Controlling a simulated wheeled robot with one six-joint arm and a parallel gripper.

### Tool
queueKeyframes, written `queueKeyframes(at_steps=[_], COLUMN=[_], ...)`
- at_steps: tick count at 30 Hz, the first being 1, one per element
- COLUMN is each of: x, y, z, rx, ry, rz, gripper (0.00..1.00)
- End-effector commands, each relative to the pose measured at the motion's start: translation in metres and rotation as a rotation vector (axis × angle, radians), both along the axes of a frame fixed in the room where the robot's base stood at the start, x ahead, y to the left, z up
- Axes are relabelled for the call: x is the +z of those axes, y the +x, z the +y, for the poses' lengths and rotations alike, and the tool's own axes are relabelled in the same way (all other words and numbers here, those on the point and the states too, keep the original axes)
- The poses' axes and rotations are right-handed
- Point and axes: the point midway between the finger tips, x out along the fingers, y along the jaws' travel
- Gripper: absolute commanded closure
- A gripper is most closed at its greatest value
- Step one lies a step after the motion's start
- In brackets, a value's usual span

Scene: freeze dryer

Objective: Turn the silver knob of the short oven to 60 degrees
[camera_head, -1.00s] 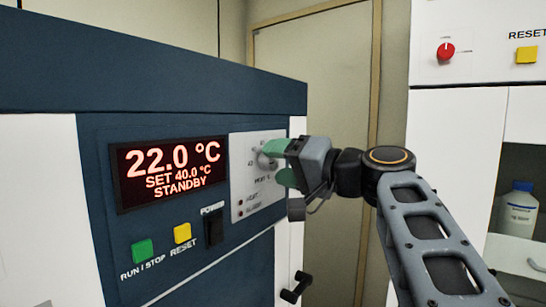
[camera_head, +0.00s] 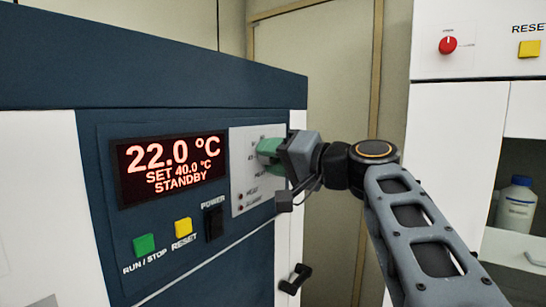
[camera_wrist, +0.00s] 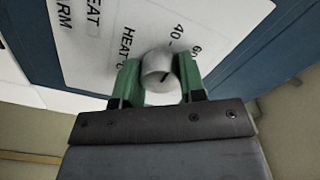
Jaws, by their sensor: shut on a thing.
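The silver knob (camera_wrist: 158,70) sits on the white label plate (camera_head: 240,185) of the short blue oven (camera_head: 140,85). In the wrist view it is a round metal knob with a dark pointer line, between the two green fingers. My gripper (camera_wrist: 158,84) is shut on it, one finger on each side. In the head view my gripper (camera_head: 268,150) covers the knob. The display (camera_head: 172,168) reads 22.0 °C, SET 40.0 °C, STANDBY. In the wrist view "40" and part of a "60" mark show near the knob.
Below the display are a green run/stop button (camera_head: 144,245), a yellow reset button (camera_head: 183,227) and a black power switch (camera_head: 213,222). A black door handle (camera_head: 296,279) juts out lower right. A white cabinet with a red knob (camera_head: 447,45) and a bottle (camera_head: 516,206) stands at right.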

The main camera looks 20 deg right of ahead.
Motion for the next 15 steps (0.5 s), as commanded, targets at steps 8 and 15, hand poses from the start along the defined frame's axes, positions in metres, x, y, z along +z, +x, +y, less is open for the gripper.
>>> queueKeyframes(at_steps=[8, 15], x=[0.0001, -0.0005], y=[-0.0001, 0.0000], z=[0.0000, 0.0000], rx=[0.000, 0.000], ry=[0.006, 0.080], rz=[0.004, 0.058], gripper=[0.86, 0.86])
